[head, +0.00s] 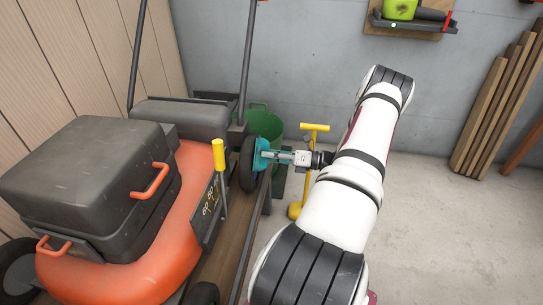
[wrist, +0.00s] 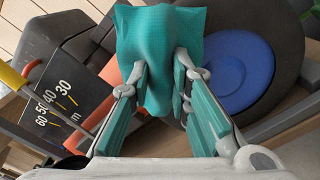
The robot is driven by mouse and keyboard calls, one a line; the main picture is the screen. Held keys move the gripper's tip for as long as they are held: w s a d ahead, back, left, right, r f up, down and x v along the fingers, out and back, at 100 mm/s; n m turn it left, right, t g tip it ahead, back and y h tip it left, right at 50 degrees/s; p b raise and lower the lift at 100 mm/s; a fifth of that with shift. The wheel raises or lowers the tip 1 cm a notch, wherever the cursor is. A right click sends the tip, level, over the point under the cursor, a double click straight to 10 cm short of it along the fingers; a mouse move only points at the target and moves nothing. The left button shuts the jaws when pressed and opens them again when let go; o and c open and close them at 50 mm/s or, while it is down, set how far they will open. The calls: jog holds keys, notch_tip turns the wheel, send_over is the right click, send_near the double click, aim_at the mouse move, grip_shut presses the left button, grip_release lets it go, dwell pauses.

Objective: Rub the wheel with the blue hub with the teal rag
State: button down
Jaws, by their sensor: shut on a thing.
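The teal rag (wrist: 158,35) is pinched between the fingers of my gripper (wrist: 161,78) and bunches out ahead of them. The wheel with the blue hub (wrist: 238,72) is just right of the rag in the wrist view, its dark tyre (wrist: 287,25) around the hub. The rag overlaps the wheel's left part in this view. In the head view my gripper (head: 283,157) reaches left to the wheel (head: 247,166), with the rag (head: 261,152) at its hub side. The rag hides much of the hub there. I cannot tell whether rag and wheel touch.
The orange mower (head: 110,265) with a black box (head: 85,175) fills the left. A yellow-handled lever (head: 219,160) and a black height scale (wrist: 62,95) are close to my gripper. A green bucket (head: 264,122) and a yellow stand (head: 313,135) are nearby. Floor at right is clear.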

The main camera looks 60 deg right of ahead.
jog(key=shift+w+a, duration=0.15)
jog(key=shift+w, duration=0.25)
jog(key=shift+w+d+f+b, duration=0.1)
jog(key=shift+w+d+b, duration=0.1)
jog(key=shift+d+b, duration=0.3)
jog(key=shift+w+d+b, duration=0.2)
jog(key=shift+d+b, duration=0.05)
jog(key=shift+d, duration=0.45)
jog(key=d+b, duration=0.1)
jog(key=w+d+b, duration=0.1)
jog(key=d, duration=0.1)
jog(key=w+d, duration=0.1)
jog(key=shift+d+b, duration=0.3)
jog(key=shift+b, duration=0.1)
